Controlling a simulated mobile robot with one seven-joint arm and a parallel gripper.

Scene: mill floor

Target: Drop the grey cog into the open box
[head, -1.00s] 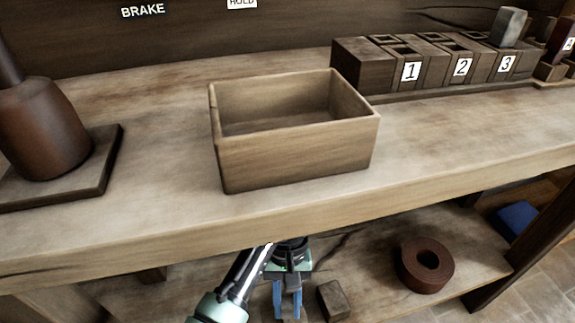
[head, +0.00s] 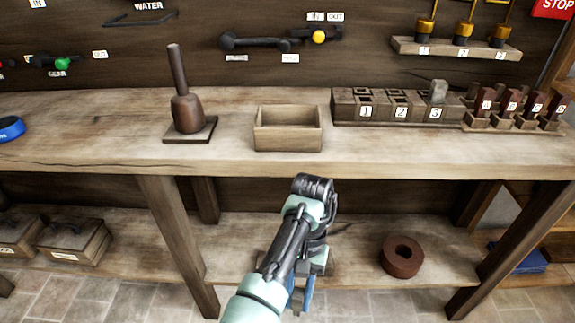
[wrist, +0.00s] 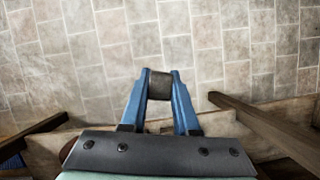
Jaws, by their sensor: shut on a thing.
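The open box (head: 288,140) is a plain wooden box on the bench top, upright, with its open side up. The inside that shows looks empty. My gripper (wrist: 160,78) has blue fingers shut on a small dark grey-brown piece, which I take as the grey cog (wrist: 160,88). It looks blocky from here and no teeth can be made out. In the head view my gripper (head: 302,292) hangs low, below the bench top and in front of the lower shelf, apart from the box. My arm hides most of it and the held piece there.
A dark bottle-shaped thing on a base (head: 188,118) stands left of the box. Numbered wooden compartments (head: 390,107) stand to its right. The bench's front edge (head: 400,170) lies between my gripper and the box. A brown ring (head: 402,257) lies on the lower shelf.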

